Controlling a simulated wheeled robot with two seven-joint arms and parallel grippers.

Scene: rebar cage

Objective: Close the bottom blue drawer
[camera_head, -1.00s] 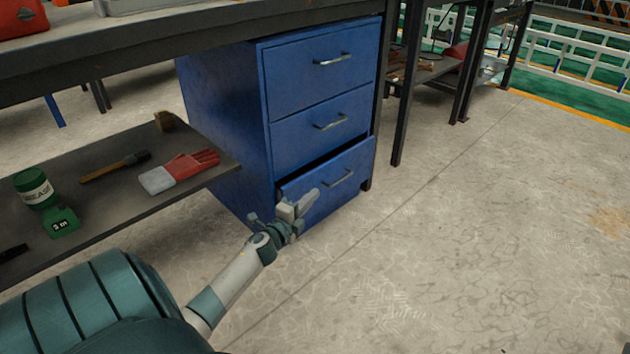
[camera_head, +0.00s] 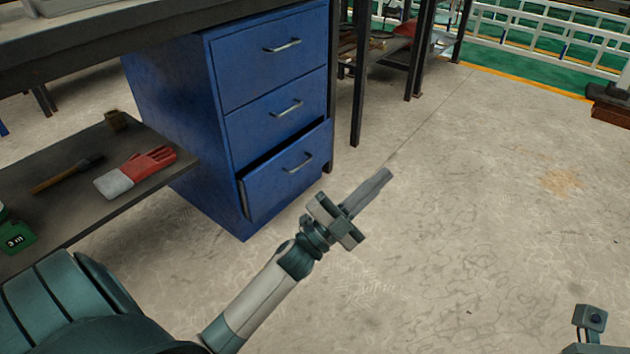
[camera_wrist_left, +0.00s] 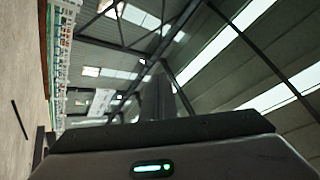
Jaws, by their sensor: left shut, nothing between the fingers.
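The blue drawer cabinet (camera_head: 170,110) stands under the workbench, with three drawers, each with a metal handle. The bottom blue drawer (camera_head: 285,185) is partly open; a dark gap shows along its top edge. The two drawers above it look shut. My left gripper (camera_head: 372,190) is shut and empty, in front of the bottom drawer and to its right, apart from it. In the left wrist view the gripper's fingers (camera_wrist_left: 157,95) point toward the roof and far wall. Part of what looks like my right arm shows at the lower right; its fingers are not seen.
A low shelf (camera_head: 110,205) left of the cabinet holds a red and white glove (camera_head: 135,172), a brush (camera_head: 68,174) and a green tape measure (camera_head: 15,238). The dark workbench top (camera_head: 120,45) overhangs the cabinet. The floor (camera_head: 470,220) to the right is clear.

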